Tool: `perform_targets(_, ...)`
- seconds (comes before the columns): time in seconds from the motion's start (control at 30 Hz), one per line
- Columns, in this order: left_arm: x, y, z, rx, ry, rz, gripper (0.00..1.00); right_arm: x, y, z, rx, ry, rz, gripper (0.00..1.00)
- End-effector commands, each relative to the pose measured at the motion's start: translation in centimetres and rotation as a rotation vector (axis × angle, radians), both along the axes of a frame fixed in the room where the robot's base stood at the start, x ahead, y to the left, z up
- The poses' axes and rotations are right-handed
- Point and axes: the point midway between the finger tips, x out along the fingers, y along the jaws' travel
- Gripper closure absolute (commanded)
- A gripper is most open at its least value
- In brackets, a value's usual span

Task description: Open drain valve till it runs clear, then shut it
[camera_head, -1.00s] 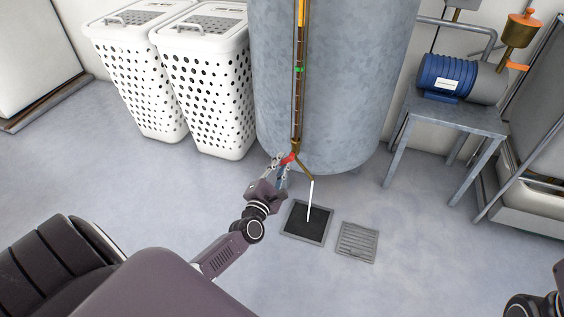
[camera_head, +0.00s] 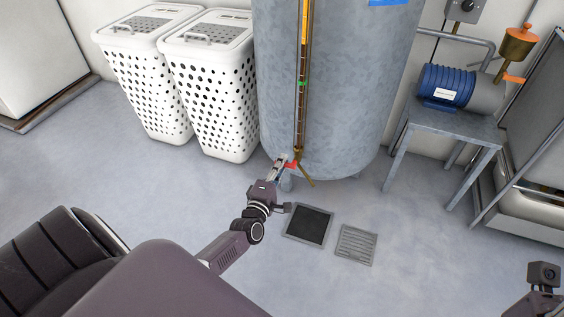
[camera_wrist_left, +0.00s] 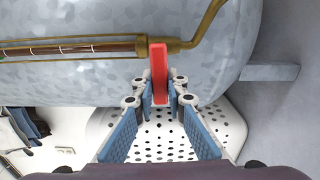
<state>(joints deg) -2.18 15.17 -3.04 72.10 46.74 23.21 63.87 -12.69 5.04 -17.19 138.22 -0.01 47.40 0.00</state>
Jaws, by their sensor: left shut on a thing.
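The grey tank (camera_head: 345,110) carries an upright brass sight tube (camera_head: 300,118) with dark contents and a green mark. At its foot is the drain valve with a red handle (camera_head: 292,164) and a brass spout (camera_head: 307,177) angled down. No stream shows from the spout. My left gripper (camera_head: 280,166) is shut on the red handle; in the left wrist view the handle (camera_wrist_left: 158,70) lies between the fingertips, crosswise to the tube. A dark square floor basin (camera_head: 308,226) lies below. My right gripper (camera_head: 543,275) shows only partly at the lower right; its jaws are unclear.
Two white perforated hampers (camera_head: 212,95) stand left of the tank. A blue motor (camera_head: 447,87) sits on a grey metal stand (camera_head: 455,124) at the right. A floor grate (camera_head: 356,245) lies beside the basin. The floor in front is clear.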

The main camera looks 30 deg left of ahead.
Motion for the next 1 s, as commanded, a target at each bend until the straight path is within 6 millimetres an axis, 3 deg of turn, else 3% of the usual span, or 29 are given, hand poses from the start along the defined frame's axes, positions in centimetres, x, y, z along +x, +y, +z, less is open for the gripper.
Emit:
perform_targets(0.67, 0.02, -0.20, 0.13, 0.060, 0.015, -0.003, 1.00, -0.05, -0.03, -0.21, 0.000, 0.016, 0.002, 0.60)
perform_targets(0.7, 0.02, -0.20, 0.13, 0.060, 0.015, -0.003, 0.84, -0.05, -0.03, -0.21, 0.001, 0.016, 0.002, 0.60)
perform_targets(0.83, 0.00, -0.15, 0.15, 0.059, 0.015, -0.002, 0.70, -0.05, -0.03, -0.21, 0.001, 0.016, 0.002, 0.60)
perform_targets(1.0, 0.00, -0.08, 0.17, 0.058, 0.014, -0.001, 0.70, -0.05, -0.03, -0.21, 0.001, 0.016, 0.002, 0.60)
